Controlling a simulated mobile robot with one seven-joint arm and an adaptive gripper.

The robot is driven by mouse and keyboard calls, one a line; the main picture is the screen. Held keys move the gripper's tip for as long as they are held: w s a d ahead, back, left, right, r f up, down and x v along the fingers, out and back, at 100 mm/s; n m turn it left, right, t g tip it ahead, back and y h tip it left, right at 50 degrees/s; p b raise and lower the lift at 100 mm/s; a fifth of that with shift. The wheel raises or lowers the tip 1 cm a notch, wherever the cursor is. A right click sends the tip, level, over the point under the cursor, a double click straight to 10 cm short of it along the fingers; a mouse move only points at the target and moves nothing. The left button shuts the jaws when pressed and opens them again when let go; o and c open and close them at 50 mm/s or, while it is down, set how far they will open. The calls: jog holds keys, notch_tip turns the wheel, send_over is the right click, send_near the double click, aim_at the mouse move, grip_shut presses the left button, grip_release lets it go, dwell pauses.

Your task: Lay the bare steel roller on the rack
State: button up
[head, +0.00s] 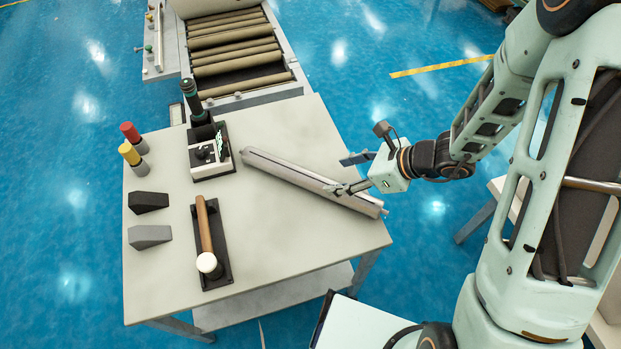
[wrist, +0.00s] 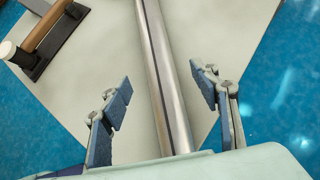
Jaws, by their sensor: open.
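The bare steel roller (head: 290,174) lies slantwise across the right part of the grey table (head: 270,235). Its lower right end reaches the table's right edge. My gripper (head: 343,174) is open over the right half of the roller. In the wrist view the roller (wrist: 160,50) runs between the two spread fingers, with a gap on each side, and its near end is hidden by my gripper's body. I cannot make out for certain which thing is the rack.
A conveyor (head: 238,50) with several brown rollers stands beyond the table. A mallet (head: 205,235) in a black tray, two wedges (head: 150,236), red and yellow-capped pieces (head: 131,132) and a white-and-black device (head: 208,150) occupy the table's left side. The front right is clear.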

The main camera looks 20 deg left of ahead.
aim_at(317, 178)
jog(key=b+x, duration=0.2)
jog(key=x, duration=0.8)
jog(key=shift+s+a, duration=0.15)
grip_shut()
jog(key=shift+r, duration=0.2)
